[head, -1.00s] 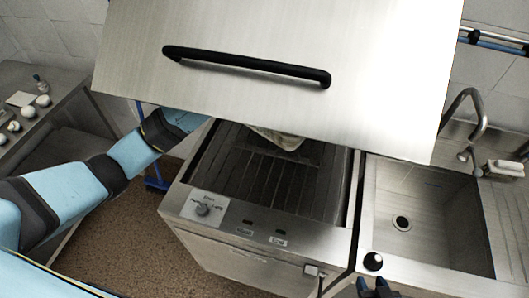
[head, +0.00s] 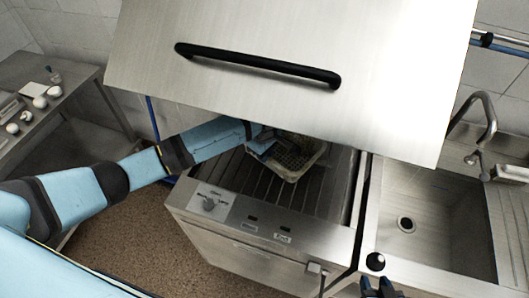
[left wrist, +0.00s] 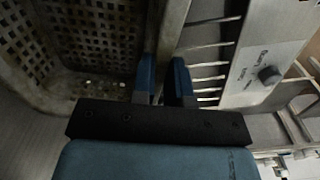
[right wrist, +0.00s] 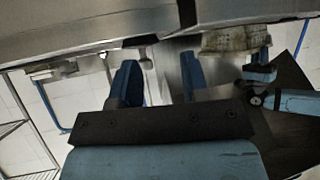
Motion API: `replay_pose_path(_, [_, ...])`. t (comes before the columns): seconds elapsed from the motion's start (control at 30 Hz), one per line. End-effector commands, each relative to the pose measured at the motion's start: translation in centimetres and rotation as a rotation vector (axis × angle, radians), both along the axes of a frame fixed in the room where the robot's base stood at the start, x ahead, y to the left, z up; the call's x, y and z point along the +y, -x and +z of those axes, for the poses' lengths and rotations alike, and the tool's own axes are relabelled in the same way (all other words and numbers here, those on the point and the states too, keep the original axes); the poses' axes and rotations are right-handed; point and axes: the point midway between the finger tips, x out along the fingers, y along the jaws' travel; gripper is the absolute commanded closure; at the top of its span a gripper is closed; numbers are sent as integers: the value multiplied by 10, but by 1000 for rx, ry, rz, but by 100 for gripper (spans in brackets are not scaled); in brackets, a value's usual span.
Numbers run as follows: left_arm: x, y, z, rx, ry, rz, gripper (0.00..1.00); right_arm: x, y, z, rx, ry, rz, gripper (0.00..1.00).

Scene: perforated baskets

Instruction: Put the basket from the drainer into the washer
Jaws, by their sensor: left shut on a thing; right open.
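A grey-beige perforated basket (head: 297,172) is over the slatted opening of the washer (head: 262,222), under its raised steel hood (head: 400,90). The hood hides the basket's back part in the head view. My left gripper (head: 262,146) is shut on the basket's rim at its left side. In the left wrist view the basket (left wrist: 85,35) fills the upper left, its wall between the blue fingers (left wrist: 165,80). I cannot tell whether it touches the slats. My right gripper (head: 378,289) is open and empty at the bottom; its fingers (right wrist: 158,82) show apart in the right wrist view.
A sink (head: 425,215) with a tap (head: 485,120) adjoins the washer on the right. A side table (head: 60,80) with small pale items is at the left. The hood with its black handle (head: 260,66) hangs above the basket.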

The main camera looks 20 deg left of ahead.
Motion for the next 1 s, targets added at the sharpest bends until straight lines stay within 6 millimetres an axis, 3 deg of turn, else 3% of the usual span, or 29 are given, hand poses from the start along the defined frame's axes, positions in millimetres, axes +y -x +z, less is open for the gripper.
replay_pose_path(0.37, [0, 0, -3, 0, 1, 0, 100, 0, 1, 1, 3, 1, -1, 58])
replay_pose_path(0.4, [0, 0, -3, 0, 1, 0, 77, 0, 1, 0, 3, 1, -1, 58])
replay_pose_path(0.5, [0, 0, -3, 0, 0, 0, 60, 0, 1, 0, 3, 1, -1, 58])
replay_pose_path(0.8, [0, -1, -1, -1, -1, 0, 60, 0, 1, -2, 2, 0, -1, 58])
replay_pose_path(1.0, [0, -1, 28, -3, 2, -1, 60, 0, 0, -2, 1, 0, -1, 58])
